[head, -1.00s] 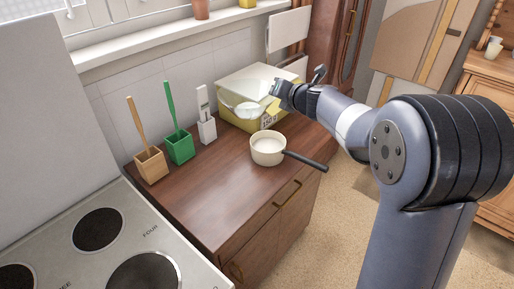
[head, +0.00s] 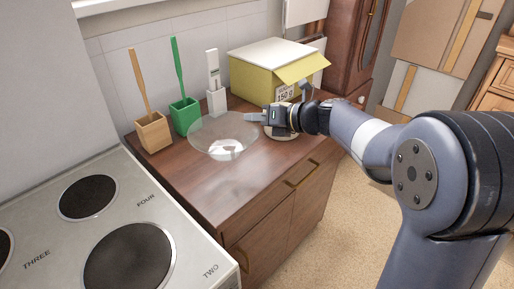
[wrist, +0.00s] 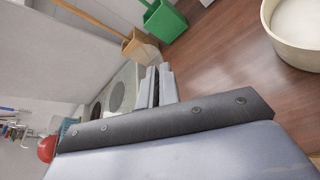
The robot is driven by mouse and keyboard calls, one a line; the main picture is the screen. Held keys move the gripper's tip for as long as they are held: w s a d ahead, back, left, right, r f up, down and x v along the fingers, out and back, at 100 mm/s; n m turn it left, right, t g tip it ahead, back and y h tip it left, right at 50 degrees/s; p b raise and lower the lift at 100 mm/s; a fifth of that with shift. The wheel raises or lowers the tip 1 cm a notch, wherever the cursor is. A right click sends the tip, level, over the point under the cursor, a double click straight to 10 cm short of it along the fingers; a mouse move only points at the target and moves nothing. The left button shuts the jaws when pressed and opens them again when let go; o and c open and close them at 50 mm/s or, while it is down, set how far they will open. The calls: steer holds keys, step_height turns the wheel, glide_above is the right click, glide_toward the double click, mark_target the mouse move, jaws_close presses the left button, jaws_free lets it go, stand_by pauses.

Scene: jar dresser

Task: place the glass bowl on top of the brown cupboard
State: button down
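The clear glass bowl (head: 222,140) is upright over the left part of the wooden top of the brown cupboard (head: 213,192). I cannot tell whether its base touches the top. My gripper (head: 251,117) reaches in from the right at the bowl's right rim, its fingers close together on the rim. The wrist view shows the two fingers (wrist: 155,87) nearly together; the clear glass is hard to make out there.
A cream pan (head: 282,133) stands partly hidden behind my gripper; it also shows in the wrist view (wrist: 292,42). Behind the bowl stand a wooden holder (head: 154,133), a green holder (head: 185,117), a white holder (head: 216,102) and a yellow box (head: 258,76). The stove (head: 150,190) adjoins at left.

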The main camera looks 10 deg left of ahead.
step_height(320, 180, down, 7)
steer(key=shift+f+b, duration=0.2)
steer(key=shift+b, duration=0.65)
steer(key=shift+f, duration=0.1)
steer(key=c, duration=1.6)
jaws_free()
steer(key=shift+c, duration=0.2)
steer(key=shift+d+r, duration=0.2)
steer(key=shift+d, duration=0.1)
steer(key=p+v, duration=0.1)
steer(key=v, duration=1)
steer(key=shift+s, duration=0.2)
steer(key=shift+d, duration=0.1)
